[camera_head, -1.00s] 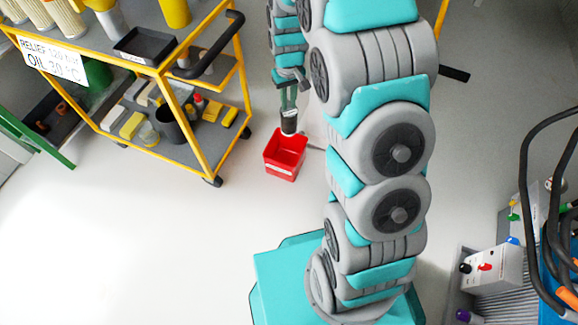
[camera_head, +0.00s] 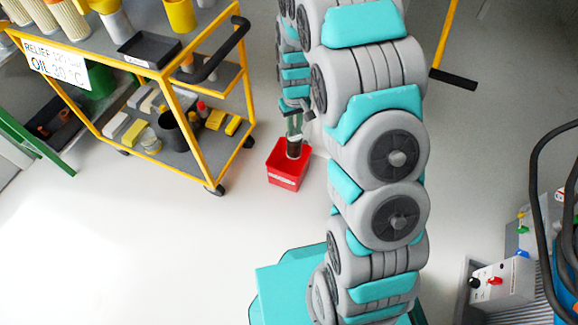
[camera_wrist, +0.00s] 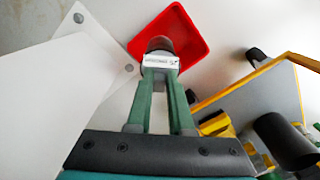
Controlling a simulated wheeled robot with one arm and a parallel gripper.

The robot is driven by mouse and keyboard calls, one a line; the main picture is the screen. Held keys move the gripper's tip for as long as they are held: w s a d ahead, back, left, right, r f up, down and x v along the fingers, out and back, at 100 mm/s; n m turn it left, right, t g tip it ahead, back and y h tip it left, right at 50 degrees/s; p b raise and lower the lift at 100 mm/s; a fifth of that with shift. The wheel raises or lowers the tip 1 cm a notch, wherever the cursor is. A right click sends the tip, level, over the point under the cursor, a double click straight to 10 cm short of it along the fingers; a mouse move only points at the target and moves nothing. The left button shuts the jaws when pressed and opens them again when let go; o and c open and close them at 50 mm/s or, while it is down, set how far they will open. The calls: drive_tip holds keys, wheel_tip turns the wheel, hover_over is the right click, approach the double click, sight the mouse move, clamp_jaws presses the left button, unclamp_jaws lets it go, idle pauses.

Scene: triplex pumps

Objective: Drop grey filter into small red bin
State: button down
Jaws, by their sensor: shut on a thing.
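The small red bin (camera_head: 284,181) stands on the floor beside the cart, with its open top facing up. My gripper (camera_head: 294,132) points down over it and is shut on the grey filter (camera_head: 294,149). In the head view the filter overlaps the bin's opening; how deep it reaches inside is hard to tell. In the wrist view my gripper (camera_wrist: 160,72) is shut on the filter (camera_wrist: 159,45), which shows a pale label band and a brownish end. The red bin (camera_wrist: 190,30) lies just beyond it there. The bin's inside is partly hidden.
A yellow-framed cart (camera_head: 205,150) stands left of the bin, with a black tray (camera_head: 148,48) and yellow cylinders on top and several items below. A grey unit with coloured knobs (camera_head: 502,280) and black hoses is at the right. The floor at lower left is clear.

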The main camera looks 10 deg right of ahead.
drive_tip(key=c, duration=0.7)
unclamp_jaws()
drive_tip(key=shift+c, duration=0.2)
drive_tip(key=shift+r, duration=0.15)
wheel_tip(320, 180, up, 6)
drive_tip(key=shift+r, duration=0.25)
drive_tip(key=s+r+m+p, duration=0.1)
drive_tip(key=s+r+p, duration=0.4)
drive_tip(key=s+r, duration=1.25)
drive_tip(key=s+r+g+p, duration=0.1)
drive_tip(key=s+r, duration=0.2)
drive_tip(key=s, duration=0.6)
drive_tip(key=s+r+p, duration=0.1)
drive_tip(key=s+r, duration=0.3)
drive_tip(key=s, duration=0.5)
drive_tip(key=shift+m+g, duration=0.4)
